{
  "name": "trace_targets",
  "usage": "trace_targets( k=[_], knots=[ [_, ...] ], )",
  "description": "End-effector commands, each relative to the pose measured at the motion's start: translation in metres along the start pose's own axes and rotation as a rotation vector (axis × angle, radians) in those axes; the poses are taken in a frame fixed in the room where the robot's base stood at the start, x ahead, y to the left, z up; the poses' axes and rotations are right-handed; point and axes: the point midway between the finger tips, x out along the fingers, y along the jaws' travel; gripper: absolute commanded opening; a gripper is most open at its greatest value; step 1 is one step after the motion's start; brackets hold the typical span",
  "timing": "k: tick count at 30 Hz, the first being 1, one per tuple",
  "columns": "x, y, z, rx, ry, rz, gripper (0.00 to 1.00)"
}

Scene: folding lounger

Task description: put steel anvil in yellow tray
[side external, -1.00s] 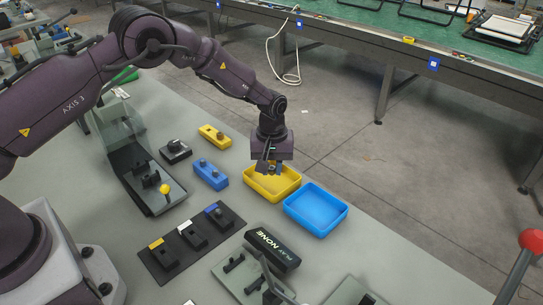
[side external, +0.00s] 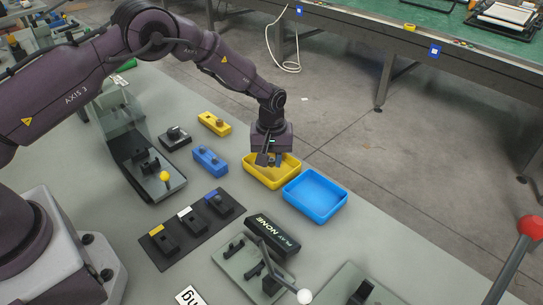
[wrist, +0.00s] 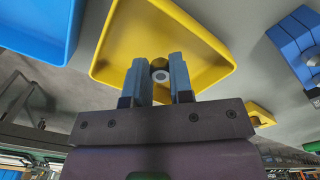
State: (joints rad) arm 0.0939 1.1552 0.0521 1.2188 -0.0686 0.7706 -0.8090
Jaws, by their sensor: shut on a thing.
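The yellow tray (side external: 289,178) is an open, shallow box at the left of the blue tray. In the wrist view the yellow tray (wrist: 215,48) fills the upper middle, beyond my fingers. My gripper (side external: 269,162) points down over the yellow tray. In the wrist view my gripper (wrist: 157,66) has its two fingers close on either side of a small round grey piece with a dark upper part, which looks like the steel anvil (wrist: 160,75). The fingers hide much of it. I cannot tell whether it touches the tray floor.
The empty blue tray (side external: 316,196) stands right beside the yellow one. A blue block (side external: 210,160), a yellow block (side external: 214,124) and a black block (side external: 175,138) lie to the left. A black box (side external: 272,236) and a lever fixture (side external: 250,268) stand in front.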

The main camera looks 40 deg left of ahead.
Motion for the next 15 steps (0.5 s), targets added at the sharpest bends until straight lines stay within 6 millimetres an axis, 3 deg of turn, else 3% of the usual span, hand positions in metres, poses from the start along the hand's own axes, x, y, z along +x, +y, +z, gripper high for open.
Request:
trace_targets(
  k=[8,9,12,15],
  knots=[
    [0.0057,0.0002,-0.0002,0.0,0.0,0.0,0.0],
    [0.006,0.0003,-0.0003,0.0,0.001,0.001,0.23],
    [0.0057,0.0003,-0.0003,0.0,0.001,0.001,0.46],
    [0.0057,0.0003,-0.0002,0.0,0.001,0.001,0.51]
  ],
)
